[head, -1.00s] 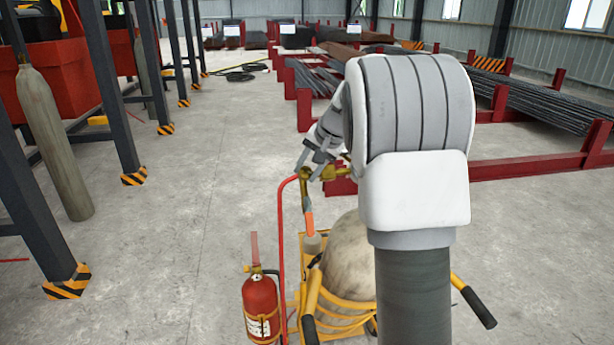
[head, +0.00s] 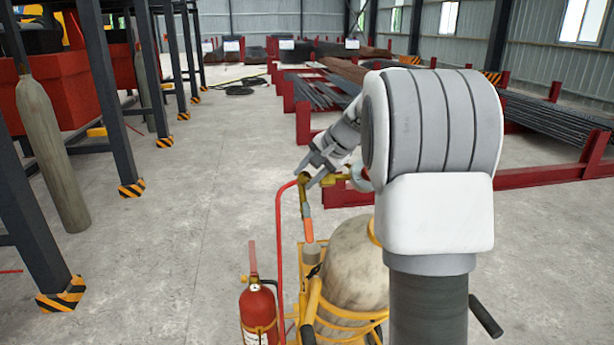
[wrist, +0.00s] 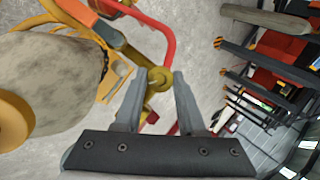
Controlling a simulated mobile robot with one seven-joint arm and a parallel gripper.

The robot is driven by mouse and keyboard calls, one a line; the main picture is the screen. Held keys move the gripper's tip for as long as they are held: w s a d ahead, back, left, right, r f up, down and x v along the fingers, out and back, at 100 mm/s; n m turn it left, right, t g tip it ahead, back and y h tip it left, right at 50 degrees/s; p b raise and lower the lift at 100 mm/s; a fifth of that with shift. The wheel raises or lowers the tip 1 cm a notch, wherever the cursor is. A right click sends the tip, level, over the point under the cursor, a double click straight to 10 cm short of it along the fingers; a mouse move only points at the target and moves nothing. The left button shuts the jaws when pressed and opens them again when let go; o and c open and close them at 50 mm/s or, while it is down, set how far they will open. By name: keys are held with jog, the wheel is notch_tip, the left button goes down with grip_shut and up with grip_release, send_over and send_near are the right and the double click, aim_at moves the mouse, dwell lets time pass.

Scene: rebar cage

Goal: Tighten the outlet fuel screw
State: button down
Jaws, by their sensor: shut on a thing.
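The brass outlet fuel screw (wrist: 160,77) sits on a brass valve, with a red hose and an orange part close by. My gripper (wrist: 157,78) is shut on the screw, one finger on each side of it. In the head view my gripper (head: 310,174) reaches down to the top of the brass valve (head: 304,181), beside the red hose (head: 279,240). The fingers cover part of the screw there, and I cannot tell how far it is turned.
A pale gas tank (head: 350,262) stands in a yellow cart (head: 350,318) below my gripper. A red fire extinguisher (head: 258,308) is at its left. Dark rack posts line the left side. Red racks with rebar are behind. Concrete floor between is clear.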

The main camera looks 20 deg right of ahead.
jog(key=c, duration=0.8)
grip_release()
jog(key=shift+o, duration=0.2)
jog(key=v, duration=1.7)
jog(key=shift+s+r+b, duration=0.15)
jog(key=shift+s+b, duration=0.05)
jog(key=shift+b, duration=0.1)
jog(key=s+a+f+n+h, duration=0.1)
jog(key=s+a+f+n, duration=0.4)
jog(key=s, duration=0.7)
jog(key=s+a+f+n+g+h, duration=0.1)
jog(key=s+a+f+n+h, duration=0.1)
jog(key=s+a+f+n, duration=0.4)
jog(key=s+a+f, duration=0.4)
jog(key=s+a, duration=0.2)
jog(key=s, duration=0.1)
jog(key=shift+s+a+f+n+g, duration=0.3)
